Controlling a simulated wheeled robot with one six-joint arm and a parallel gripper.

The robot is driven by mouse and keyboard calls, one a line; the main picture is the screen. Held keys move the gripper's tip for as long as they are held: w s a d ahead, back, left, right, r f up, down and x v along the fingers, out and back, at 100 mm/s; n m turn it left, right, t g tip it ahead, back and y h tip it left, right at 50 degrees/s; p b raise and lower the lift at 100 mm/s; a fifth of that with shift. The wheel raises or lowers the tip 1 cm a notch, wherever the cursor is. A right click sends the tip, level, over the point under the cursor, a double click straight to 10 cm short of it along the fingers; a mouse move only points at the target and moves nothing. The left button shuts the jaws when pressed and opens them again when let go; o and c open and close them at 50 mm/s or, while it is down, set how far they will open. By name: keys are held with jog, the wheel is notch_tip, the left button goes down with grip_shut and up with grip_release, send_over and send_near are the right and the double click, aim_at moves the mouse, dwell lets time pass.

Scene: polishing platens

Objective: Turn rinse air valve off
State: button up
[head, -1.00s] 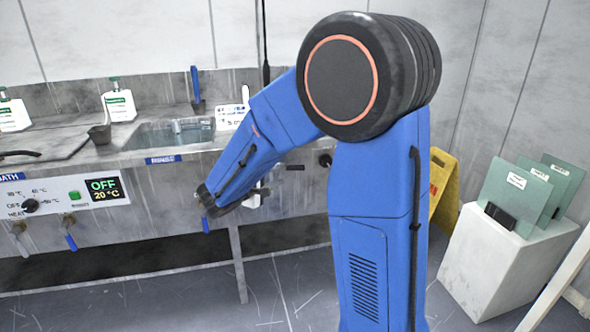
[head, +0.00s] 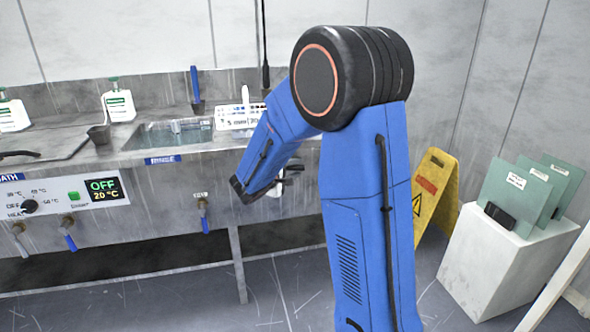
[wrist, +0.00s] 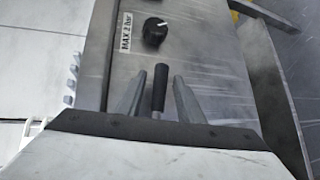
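A black lever handle (wrist: 160,88) shows in the wrist view on the grey steel front panel, in line with the finger direction. My gripper (wrist: 159,78) is open, with one grey finger on each side of the handle. Narrow gaps show between the handle and both fingers. A round black knob (wrist: 155,33) with a white mark sits just beyond the handle, beside a "MAX 2 bar" label (wrist: 125,32). In the head view the dark handle (head: 293,167) shows only partly beside my blue arm, and my fingers are mostly hidden.
The sink (head: 170,134) marked RINSE is set in the steel counter. A blue-levered tap (head: 204,218) hangs below it, left of my arm. A yellow floor sign (head: 437,195) and a white block with green plates (head: 500,250) stand to the right.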

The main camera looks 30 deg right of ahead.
grip_shut()
